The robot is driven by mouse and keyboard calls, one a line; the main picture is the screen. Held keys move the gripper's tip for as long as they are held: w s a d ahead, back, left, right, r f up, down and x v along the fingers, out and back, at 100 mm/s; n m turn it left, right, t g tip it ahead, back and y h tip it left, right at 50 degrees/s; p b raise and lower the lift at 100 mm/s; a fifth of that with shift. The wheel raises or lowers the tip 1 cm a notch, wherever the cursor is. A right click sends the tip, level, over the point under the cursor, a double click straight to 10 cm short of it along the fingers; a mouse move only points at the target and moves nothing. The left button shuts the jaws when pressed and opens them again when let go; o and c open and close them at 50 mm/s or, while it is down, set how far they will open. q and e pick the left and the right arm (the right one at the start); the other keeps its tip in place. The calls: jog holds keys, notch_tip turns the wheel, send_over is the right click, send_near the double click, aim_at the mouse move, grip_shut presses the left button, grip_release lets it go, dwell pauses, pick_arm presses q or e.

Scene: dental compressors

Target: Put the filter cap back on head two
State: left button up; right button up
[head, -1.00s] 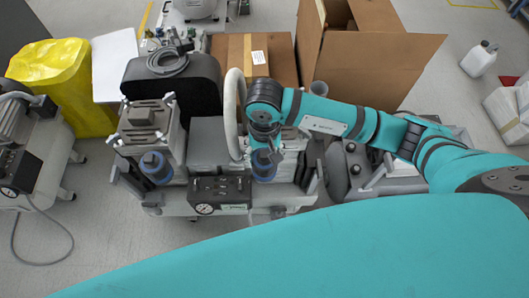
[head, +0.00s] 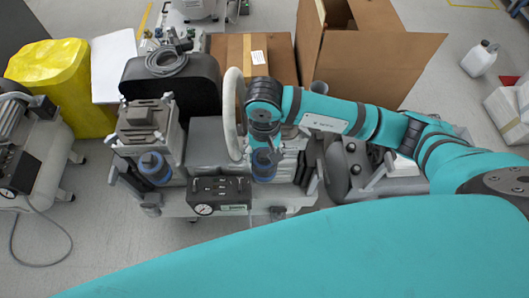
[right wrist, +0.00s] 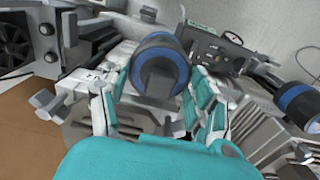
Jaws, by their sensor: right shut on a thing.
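The filter cap (head: 264,168), dark grey with a blue band, is at the right-hand head of the compressor. It also shows large in the right wrist view (right wrist: 160,58), between the finger pads. My right gripper (head: 264,150) points down over this head and is shut on the cap. In the right wrist view my fingers (right wrist: 160,88) lie on both sides of the cap. I cannot tell whether the cap is seated, as its underside is hidden. A similar blue-banded cap (head: 153,167) is on the left-hand head. My left gripper is not in view.
A control panel with a gauge (head: 218,195) sits at the front between the heads. A pale curved hose (head: 231,112) rises close to my right wrist. Cardboard boxes (head: 375,65) stand behind.

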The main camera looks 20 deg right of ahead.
jog(key=shift+f, duration=0.1)
dwell(0.3)
jog(key=o, duration=1.3)
